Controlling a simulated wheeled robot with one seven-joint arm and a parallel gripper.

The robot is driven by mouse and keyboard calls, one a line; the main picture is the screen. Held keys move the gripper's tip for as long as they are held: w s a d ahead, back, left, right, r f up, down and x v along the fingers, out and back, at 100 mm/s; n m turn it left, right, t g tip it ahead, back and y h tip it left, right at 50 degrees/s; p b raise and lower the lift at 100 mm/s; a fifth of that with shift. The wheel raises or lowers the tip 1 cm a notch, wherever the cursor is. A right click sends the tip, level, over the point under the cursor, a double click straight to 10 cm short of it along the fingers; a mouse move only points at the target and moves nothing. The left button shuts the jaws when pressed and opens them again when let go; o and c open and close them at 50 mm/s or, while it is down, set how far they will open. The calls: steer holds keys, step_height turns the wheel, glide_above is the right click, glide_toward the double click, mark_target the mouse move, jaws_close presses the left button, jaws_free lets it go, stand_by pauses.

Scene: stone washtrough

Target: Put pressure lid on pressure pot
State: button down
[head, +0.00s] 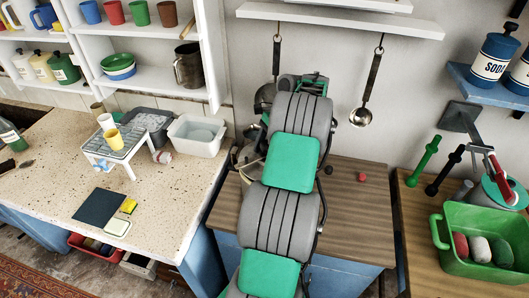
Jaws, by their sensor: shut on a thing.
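My arm runs up the middle of the head view, and my gripper at its far end is hidden behind the arm's own links. A grey metal vessel (246,157) shows in part just left of the arm, on the wooden counter against the wall. It may be the pressure pot; the arm covers most of it. I cannot make out the pressure lid. Whether the lid is in my gripper or touching the pot does not show.
The wooden counter (345,215) is mostly bare right of my arm, with a small red ball (361,177). A ladle (361,115) hangs above.

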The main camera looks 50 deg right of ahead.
steer(key=shift+f, duration=0.25)
steer(key=shift+f+b, duration=0.3)
steer(key=shift+f, duration=0.05)
steer(key=shift+f, duration=0.15)
steer(key=shift+f+p, duration=0.3)
steer(key=shift+f, duration=0.05)
stand_by(1.3)
steer(key=c, duration=0.5)
jaws_free()
steer(key=o, duration=0.3)
steer(key=shift+f, duration=0.1)
steer(key=shift+f, duration=0.1)
steer(key=shift+c, duration=0.2)
